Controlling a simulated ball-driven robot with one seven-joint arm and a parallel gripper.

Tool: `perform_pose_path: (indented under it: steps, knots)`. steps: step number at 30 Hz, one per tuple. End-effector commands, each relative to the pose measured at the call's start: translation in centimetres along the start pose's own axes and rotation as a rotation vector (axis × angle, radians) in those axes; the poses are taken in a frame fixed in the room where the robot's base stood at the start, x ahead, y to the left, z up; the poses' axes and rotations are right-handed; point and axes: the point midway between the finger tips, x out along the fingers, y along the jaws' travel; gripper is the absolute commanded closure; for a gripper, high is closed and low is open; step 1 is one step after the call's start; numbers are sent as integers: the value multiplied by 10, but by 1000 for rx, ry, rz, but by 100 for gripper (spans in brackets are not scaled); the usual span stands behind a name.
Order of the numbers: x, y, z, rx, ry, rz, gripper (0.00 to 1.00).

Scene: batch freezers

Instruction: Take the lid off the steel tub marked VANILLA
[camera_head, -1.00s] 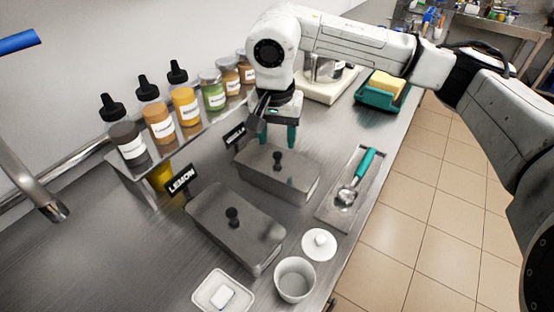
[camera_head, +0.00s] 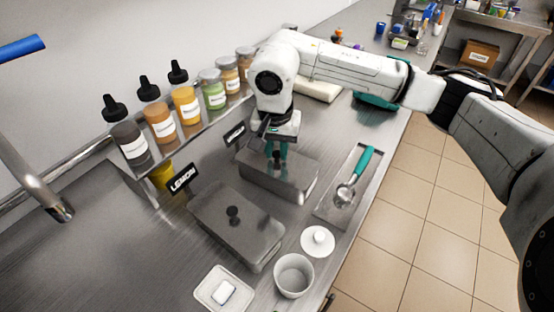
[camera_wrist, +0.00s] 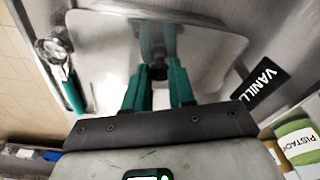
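The steel tub marked VANILLA (camera_head: 298,189) stands in the middle of the counter with its flat lid (camera_head: 304,172) on. The lid rests on the tub.
A second lidded tub (camera_head: 243,240) stands nearer, beside the LEMON sign (camera_head: 183,179). A scoop (camera_head: 356,174) lies on a tray to the right. Bottles and jars (camera_head: 160,124) line the back shelf.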

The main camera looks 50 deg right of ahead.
Motion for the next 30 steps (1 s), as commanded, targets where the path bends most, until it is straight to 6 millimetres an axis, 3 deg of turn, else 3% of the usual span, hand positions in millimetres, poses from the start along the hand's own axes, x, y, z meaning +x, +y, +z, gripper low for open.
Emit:
perform_pose_path:
  steps: [6,20,27,30]
  knots:
    - [0,0,0,0,0,0,100]
    - [-4,0,-1,-1,0,0,100]
    - [-28,0,-4,-2,7,1,100]
    - [-50,20,-7,2,8,1,100]
